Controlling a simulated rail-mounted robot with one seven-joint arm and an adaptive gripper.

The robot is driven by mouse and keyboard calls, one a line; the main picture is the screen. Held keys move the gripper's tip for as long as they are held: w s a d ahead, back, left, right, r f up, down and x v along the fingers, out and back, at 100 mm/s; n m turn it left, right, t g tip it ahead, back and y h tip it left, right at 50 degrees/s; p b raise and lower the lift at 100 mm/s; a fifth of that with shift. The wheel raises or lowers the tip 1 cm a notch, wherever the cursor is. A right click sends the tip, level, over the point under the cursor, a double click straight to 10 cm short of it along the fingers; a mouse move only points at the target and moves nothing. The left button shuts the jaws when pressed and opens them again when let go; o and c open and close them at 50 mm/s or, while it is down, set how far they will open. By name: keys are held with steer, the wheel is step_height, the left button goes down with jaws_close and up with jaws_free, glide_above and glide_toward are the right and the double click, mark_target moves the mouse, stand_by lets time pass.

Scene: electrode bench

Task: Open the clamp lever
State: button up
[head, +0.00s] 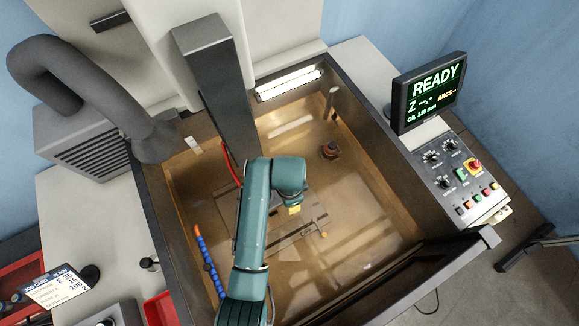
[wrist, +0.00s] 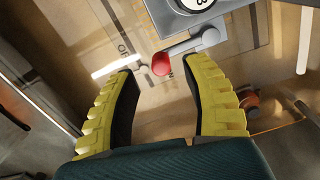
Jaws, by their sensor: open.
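The clamp lever (wrist: 192,47) shows in the wrist view as a grey arm with a red knob (wrist: 161,64) at its left end. It joins a grey block (wrist: 180,18) with a round white dial at the top. My gripper (wrist: 162,76) has two yellow ribbed fingers with dark inner pads, spread apart. The red knob lies in the picture between and just beyond the fingertips; no contact is visible. In the head view my gripper (head: 295,209) shows only as a bit of yellow below my teal arm, which hides the lever.
An open tank (head: 375,195) with brownish liquid surrounds the work area, with raised walls. A dark vertical column (head: 215,85) hangs at the back left. A blue segmented hose (head: 208,262) stands inside the left wall. A control panel (head: 460,178) with a READY screen (head: 430,92) stands at right.

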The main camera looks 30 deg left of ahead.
steer(key=shift+w+f, duration=0.1)
steer(key=shift+f, duration=1.6)
jaws_close()
